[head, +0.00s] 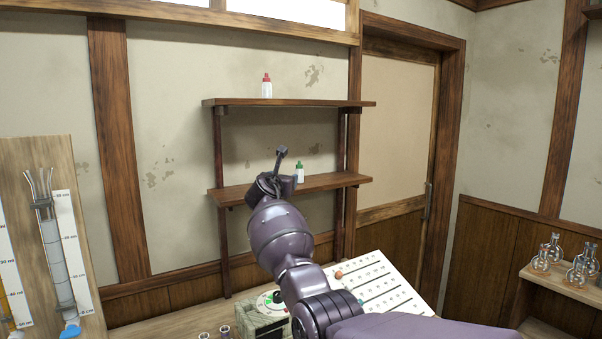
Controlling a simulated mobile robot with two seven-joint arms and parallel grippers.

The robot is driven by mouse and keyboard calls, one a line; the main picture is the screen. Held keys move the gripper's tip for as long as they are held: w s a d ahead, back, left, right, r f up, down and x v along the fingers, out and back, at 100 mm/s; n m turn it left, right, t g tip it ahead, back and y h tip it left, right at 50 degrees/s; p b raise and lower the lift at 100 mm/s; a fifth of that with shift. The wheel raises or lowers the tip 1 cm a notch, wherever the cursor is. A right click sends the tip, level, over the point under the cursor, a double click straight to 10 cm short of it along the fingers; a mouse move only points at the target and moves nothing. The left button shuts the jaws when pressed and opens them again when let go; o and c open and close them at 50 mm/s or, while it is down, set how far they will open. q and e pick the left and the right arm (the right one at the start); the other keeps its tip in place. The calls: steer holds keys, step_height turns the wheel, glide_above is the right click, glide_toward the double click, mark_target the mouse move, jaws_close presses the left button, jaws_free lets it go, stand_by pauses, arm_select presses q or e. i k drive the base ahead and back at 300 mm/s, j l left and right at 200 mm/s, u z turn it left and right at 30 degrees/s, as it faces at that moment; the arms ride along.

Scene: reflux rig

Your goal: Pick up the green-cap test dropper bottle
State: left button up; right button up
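The green-cap dropper bottle (300,174) is small and white and stands upright on the lower wall shelf (335,181), towards its right part. My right arm reaches up from the lower right. Its gripper (282,153) is in front of the lower shelf, just left of the bottle in the picture. The gripper body overlaps the bottle's lower left edge. Only one dark finger shows clearly, pointing up, so I cannot tell how far the fingers are apart or whether they touch the bottle. My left gripper is not in view.
A red-cap bottle (267,88) stands on the upper shelf (300,103). Below are a white board with rows of marks (385,285) and a stone-like block with a dial (262,318). Glass tubes on a scaled board (60,250) stand left. Flasks (541,262) sit on a right shelf.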

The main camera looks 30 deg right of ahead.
mark_target(299, 171)
steer(key=i+l, duration=0.2)
steer(key=l, duration=0.15)
steer(key=i+l, duration=0.25)
steer(key=l, duration=0.55)
steer(key=i+u, duration=0.05)
steer(key=i, duration=0.05)
